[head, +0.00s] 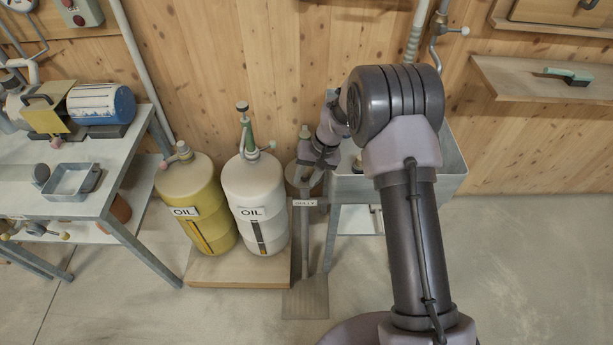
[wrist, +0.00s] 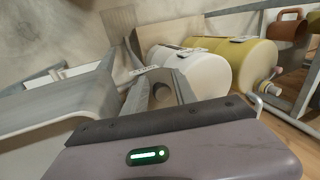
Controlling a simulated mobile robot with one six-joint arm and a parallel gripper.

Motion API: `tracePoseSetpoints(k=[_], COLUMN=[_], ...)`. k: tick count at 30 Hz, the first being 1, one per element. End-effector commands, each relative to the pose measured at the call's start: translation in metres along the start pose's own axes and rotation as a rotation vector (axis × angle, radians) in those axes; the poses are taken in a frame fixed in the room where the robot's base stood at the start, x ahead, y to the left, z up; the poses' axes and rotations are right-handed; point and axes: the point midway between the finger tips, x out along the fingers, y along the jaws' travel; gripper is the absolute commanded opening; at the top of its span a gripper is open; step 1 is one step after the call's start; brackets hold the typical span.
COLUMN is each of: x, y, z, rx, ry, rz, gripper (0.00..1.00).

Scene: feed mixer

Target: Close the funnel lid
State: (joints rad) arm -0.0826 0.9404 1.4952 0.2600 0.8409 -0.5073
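The grey funnel (head: 298,176) stands on a narrow post behind the GULLY label (head: 304,202), right of the white oil can. A grey upright piece with a pale knob (head: 305,131) rises behind it; it may be the lid, but I cannot tell for sure. My gripper (head: 316,160) is at the funnel's right side, pointing down and left, and partly covers it. In the wrist view a grey part with a round dark opening (wrist: 162,92), probably the funnel, shows just beyond my gripper's body. My fingertips are hidden there and too small to judge in the head view.
A grey metal trough (head: 455,170) stands right of the funnel, under my arm. A white oil can (head: 255,190) and a yellow one (head: 190,190) stand on a wooden platform at left. A workbench (head: 105,180) is further left. Floor at front is clear.

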Motion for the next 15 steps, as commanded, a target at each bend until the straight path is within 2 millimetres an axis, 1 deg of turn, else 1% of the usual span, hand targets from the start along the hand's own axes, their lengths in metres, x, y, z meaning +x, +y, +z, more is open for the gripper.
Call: tracePoseSetpoints(k=[11, 13, 14, 15], x=[-0.001, -0.007, -0.012, -0.022], y=[0.003, 0.002, 0.002, 0.001], z=[-0.002, -0.002, -0.002, -0.002], rx=[-0.003, -0.004, -0.004, -0.003], ry=[0.005, 0.006, 0.007, 0.007], rz=[0.004, 0.004, 0.004, 0.003], gripper=[0.46, 0.46, 0.46, 0.46])
